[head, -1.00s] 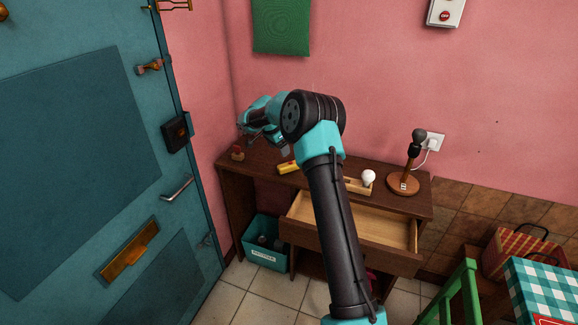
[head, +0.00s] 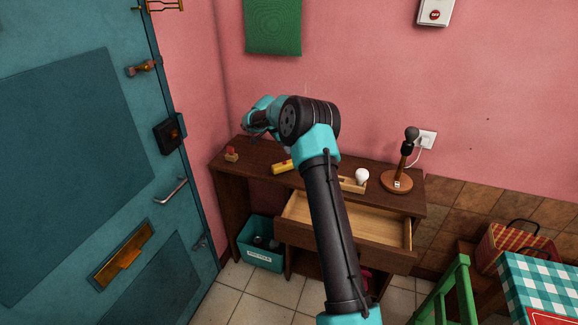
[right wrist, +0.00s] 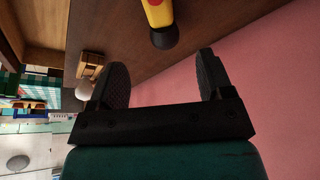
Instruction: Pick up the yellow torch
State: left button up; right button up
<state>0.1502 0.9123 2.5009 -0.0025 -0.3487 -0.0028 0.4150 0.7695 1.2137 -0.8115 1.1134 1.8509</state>
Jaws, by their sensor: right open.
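The yellow torch (head: 282,167) lies on the dark wooden desk, left of the open drawer. My right gripper (head: 258,124) is above the back left part of the desk, partly hidden by its own wrist, apart from the torch. In the right wrist view the gripper (right wrist: 162,62) is open and empty. There the torch (right wrist: 157,14) shows at the top edge, beyond the fingertips, with its black end toward the gap and a red spot on its body. The rest of it is cut off. My left gripper is not in view.
The desk (head: 222,163) also bears a small red-topped object (head: 231,154), a white bulb (head: 362,176) in a wooden holder and a lamp stand (head: 397,182). The drawer (head: 350,222) is open. A teal bin (head: 262,256) stands below. The pink wall is close behind.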

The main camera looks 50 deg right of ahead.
aim_at(290, 162)
jog(key=x, duration=0.6)
jog(key=shift+f, duration=0.15)
jog(key=shift+x, duration=2.6)
jog(key=c, duration=1.1)
jog(key=shift+r, duration=1.95)
jog(key=s+a, duration=0.3)
jog(key=a, duration=0.1)
jog(key=s+a, duration=0.4)
jog(key=s+a+r, duration=0.1)
jog(key=s+a, duration=0.2)
jog(key=a, duration=0.1)
jog(key=shift+s+r, duration=0.1)
jog(key=shift+s, duration=0.15)
jog(key=shift+r, duration=0.1)
